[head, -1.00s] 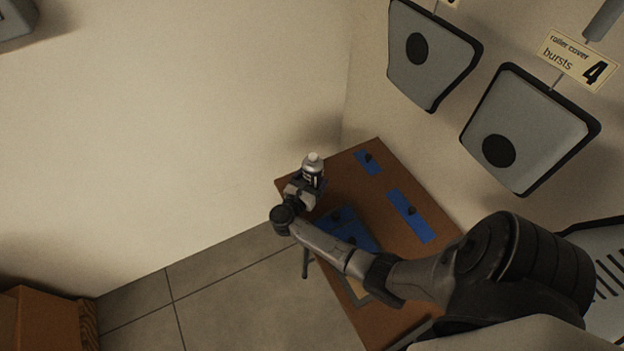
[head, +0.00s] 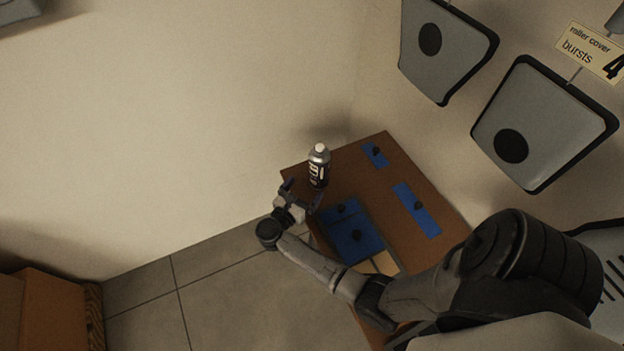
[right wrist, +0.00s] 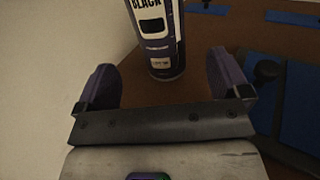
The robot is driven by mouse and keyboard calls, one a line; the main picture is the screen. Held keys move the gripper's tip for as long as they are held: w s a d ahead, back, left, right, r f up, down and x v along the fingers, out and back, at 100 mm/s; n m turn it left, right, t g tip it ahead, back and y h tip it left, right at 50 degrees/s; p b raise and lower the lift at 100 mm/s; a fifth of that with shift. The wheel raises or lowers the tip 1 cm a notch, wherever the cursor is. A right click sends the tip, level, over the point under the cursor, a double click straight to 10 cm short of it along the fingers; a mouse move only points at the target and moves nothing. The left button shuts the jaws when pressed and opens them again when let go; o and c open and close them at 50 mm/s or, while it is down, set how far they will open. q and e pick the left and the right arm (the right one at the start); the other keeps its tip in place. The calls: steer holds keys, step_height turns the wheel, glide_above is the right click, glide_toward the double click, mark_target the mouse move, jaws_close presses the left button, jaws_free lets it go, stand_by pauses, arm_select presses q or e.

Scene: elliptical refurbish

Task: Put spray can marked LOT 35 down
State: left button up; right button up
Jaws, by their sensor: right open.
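The spray can (head: 319,167) stands upright on the brown table (head: 358,158), near its far left corner. It has a white cap and a dark and white label. In the right wrist view the lower part of the can (right wrist: 158,40) shows the word BLACK; a small label near its base is too blurred to read. My right gripper (head: 302,190) is open and empty, just in front of the can and apart from it. In the right wrist view its two purple fingers (right wrist: 163,82) are spread wide, with the can beyond them. My left gripper is out of view.
Blue pads with black knobs lie on the table: a large one (head: 351,238), a long one (head: 417,209) and a small one (head: 375,155). Grey panels (head: 545,125) hang on the right wall. A cardboard box (head: 45,310) is at lower left.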

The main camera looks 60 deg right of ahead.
steer(key=w+a+r+n+t+y, duration=0.2)
steer(key=w+a+r+n+t, duration=0.15)
steer(key=n+t, duration=0.6)
steer(key=w+a+r+n+t+y, duration=0.25)
steer(key=a+r+n+t, duration=0.25)
steer(key=n+t, duration=0.4)
steer(key=s+a+n+t+y, duration=0.2)
steer(key=a+n+y, duration=0.8)
steer(key=n+y, duration=0.55)
steer(key=s+a+f+n+g+y, duration=0.1)
steer(key=s+a+f+n+g, duration=0.15)
steer(key=s+n+g, duration=0.4)
steer(key=s+a+f+n+g+y, duration=0.15)
steer(key=s+f+n, duration=0.25)
steer(key=n, duration=0.5)
steer(key=s+d+n+g+h, duration=0.1)
steer(key=s+n+g+h, duration=0.1)
steer(key=s, duration=0.5)
steer(key=s+d+f+n+g+h, duration=0.1)
steer(key=s+d+n+g+h, duration=0.1)
steer(key=s+n+g, duration=0.2)
steer(key=s+g, duration=0.2)
steer(key=s, duration=0.1)
steer(key=shift+d+f+n, duration=0.25)
steer(key=shift+n, duration=0.1)
